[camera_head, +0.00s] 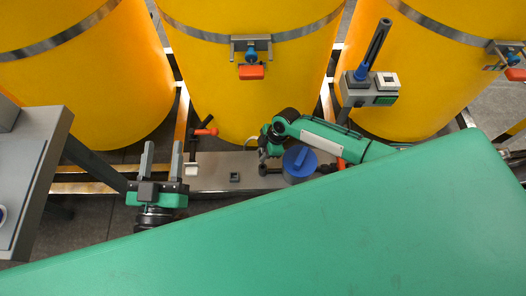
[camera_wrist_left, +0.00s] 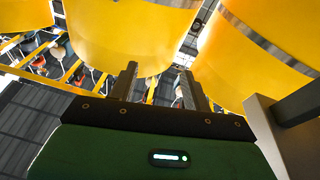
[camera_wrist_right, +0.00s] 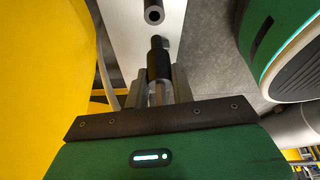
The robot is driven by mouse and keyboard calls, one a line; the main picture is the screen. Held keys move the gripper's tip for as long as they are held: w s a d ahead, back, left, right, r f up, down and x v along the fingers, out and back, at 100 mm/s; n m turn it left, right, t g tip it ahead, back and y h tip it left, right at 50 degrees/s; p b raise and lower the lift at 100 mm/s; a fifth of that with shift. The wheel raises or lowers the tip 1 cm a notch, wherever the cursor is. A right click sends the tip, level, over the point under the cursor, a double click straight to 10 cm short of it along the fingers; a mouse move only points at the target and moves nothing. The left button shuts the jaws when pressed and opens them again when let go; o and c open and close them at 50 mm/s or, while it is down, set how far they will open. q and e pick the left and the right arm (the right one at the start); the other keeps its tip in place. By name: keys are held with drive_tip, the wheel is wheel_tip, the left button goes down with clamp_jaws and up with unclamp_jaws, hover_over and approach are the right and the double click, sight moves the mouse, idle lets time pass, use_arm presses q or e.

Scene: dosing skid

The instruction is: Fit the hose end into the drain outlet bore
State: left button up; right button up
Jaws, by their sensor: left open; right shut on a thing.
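My right gripper (camera_wrist_right: 160,88) is shut on the black hose end (camera_wrist_right: 158,62) in the right wrist view. The hose end has a narrower tip that points up the picture. The drain outlet bore (camera_wrist_right: 154,14) shows as a dark round opening in a grey fitting near the top edge. It lies ahead of the tip and slightly left, with a visible gap between them. In the head view my right wrist is over the skid plate, and its fingers and the hose end are not clearly visible. My left gripper (camera_head: 163,162) is open and empty, left of the skid plate.
Several yellow tanks (camera_head: 240,85) stand behind the skid plate (camera_head: 215,172). A blue round knob (camera_head: 299,161) and a red-handled valve (camera_head: 206,131) are near my right wrist. A grey table (camera_head: 38,165) is at left.

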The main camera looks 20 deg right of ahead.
use_arm(q)
drive_tip(key=shift+s+d+f+g, duration=0.15)
drive_tip(key=shift+f+g, duration=0.25)
drive_tip(key=shift+f, duration=0.4)
drive_tip(key=shift+w+a+r+t, duration=0.15)
drive_tip(key=shift+r+t, duration=0.15)
drive_tip(key=shift+r, duration=0.2)
drive_tip(key=shift+w+a+r+t, duration=0.1)
drive_tip(key=shift+r+t, duration=0.2)
drive_tip(key=shift+r, duration=0.15)
use_arm(e)
drive_tip(key=shift+f, duration=0.4)
use_arm(q)
drive_tip(key=shift+a+r+t+b, duration=0.3)
drive_tip(key=shift+r+t+b, duration=0.2)
drive_tip(key=shift+r, duration=0.45)
use_arm(e)
drive_tip(key=shift+f, duration=0.25)
use_arm(q)
drive_tip(key=shift+a+r+t, duration=0.1)
drive_tip(key=shift+r+t, duration=0.2)
use_arm(e)
drive_tip(key=shift+f, duration=0.1)
use_arm(q)
drive_tip(key=shift+r, duration=0.25)
use_arm(e)
drive_tip(key=shift+f, duration=0.1)
